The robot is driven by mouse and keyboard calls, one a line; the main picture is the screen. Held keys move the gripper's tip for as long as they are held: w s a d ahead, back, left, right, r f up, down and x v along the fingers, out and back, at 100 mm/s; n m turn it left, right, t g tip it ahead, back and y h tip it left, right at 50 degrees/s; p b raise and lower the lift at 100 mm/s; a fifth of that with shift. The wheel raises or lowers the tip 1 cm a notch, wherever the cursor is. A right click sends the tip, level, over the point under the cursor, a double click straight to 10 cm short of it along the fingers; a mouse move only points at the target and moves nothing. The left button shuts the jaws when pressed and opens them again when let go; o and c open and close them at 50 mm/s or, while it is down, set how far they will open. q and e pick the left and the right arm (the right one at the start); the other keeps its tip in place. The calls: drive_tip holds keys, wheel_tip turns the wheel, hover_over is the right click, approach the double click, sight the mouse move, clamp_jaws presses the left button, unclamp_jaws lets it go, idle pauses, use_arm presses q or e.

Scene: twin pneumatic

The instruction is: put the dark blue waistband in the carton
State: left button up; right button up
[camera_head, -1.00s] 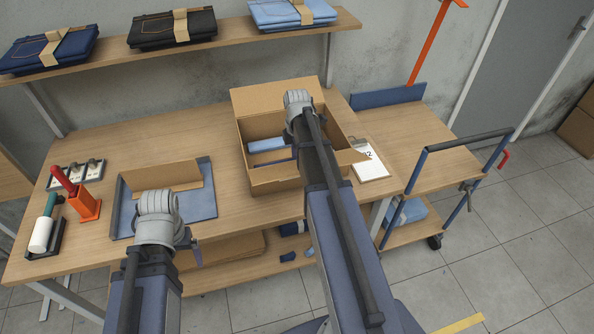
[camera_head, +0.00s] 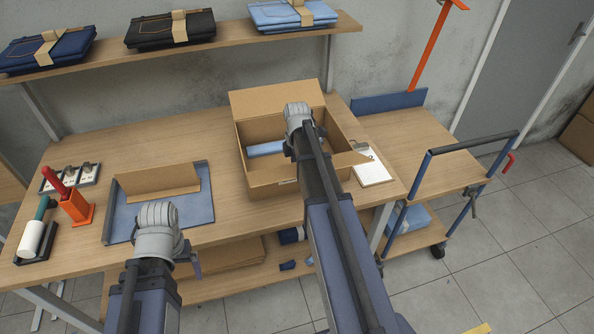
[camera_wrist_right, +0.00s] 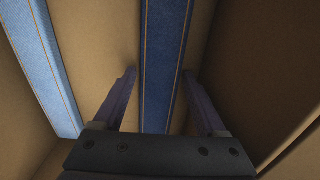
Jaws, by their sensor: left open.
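The open cardboard carton (camera_head: 276,100) stands at the table's back right. A light blue strip (camera_head: 265,148) lies in it; it also shows at the left of the right wrist view (camera_wrist_right: 36,55). The dark blue waistband (camera_wrist_right: 165,60) lies inside the carton in the right wrist view. It runs between the two fingers of my right gripper (camera_wrist_right: 162,85), which are apart with a gap on each side. In the head view my right arm hides that gripper and the waistband. My left gripper (camera_head: 194,264) is open over the table's front edge, partly hidden by its wrist.
A blue tray (camera_head: 204,208) with a cardboard piece (camera_head: 158,180) lies left of the carton. A clipboard (camera_head: 372,168) lies to its right. An orange holder (camera_head: 78,209) stands far left. Folded jeans (camera_head: 172,28) sit on the shelf above. A trolley (camera_head: 408,155) stands at the right.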

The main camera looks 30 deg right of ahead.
drive_tip(key=shift+r, duration=0.15)
wheel_tip(320, 180, up, 12)
drive_tip(key=p, duration=1.2)
